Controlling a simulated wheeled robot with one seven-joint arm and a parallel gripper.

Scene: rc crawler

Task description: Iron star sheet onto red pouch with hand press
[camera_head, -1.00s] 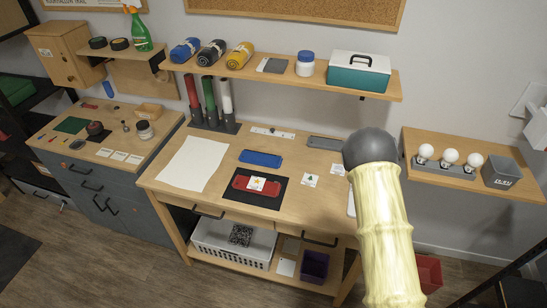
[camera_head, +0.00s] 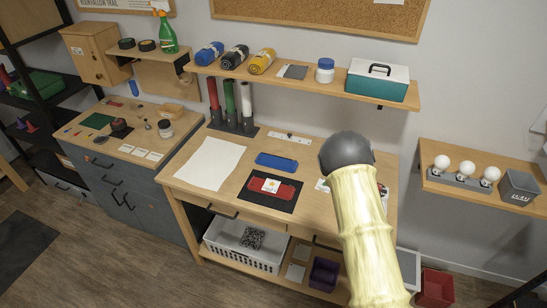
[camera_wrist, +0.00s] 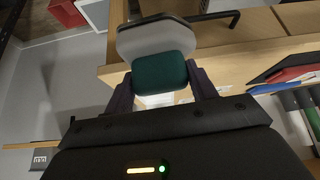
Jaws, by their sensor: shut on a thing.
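The red pouch (camera_head: 287,191) lies flat on a black mat (camera_head: 254,197) on the wooden workbench. The small white star sheet (camera_head: 270,186) lies on top of the pouch, left of its middle. In the wrist view my gripper (camera_wrist: 161,78) is shut on the hand press, with a finger on each side of its teal handle (camera_wrist: 160,72). The pale grey plate (camera_wrist: 150,38) of the press shows beyond the handle. In the head view my own arm hides the gripper and press, so their height over the bench cannot be told.
A blue pouch (camera_head: 277,162) lies behind the mat, and white paper (camera_head: 210,162) lies to the left. Red, green and white rolls (camera_head: 230,97) stand at the back. A wall shelf (camera_head: 300,84) overhangs the rear. Another shelf (camera_head: 500,195) with bulbs is at right.

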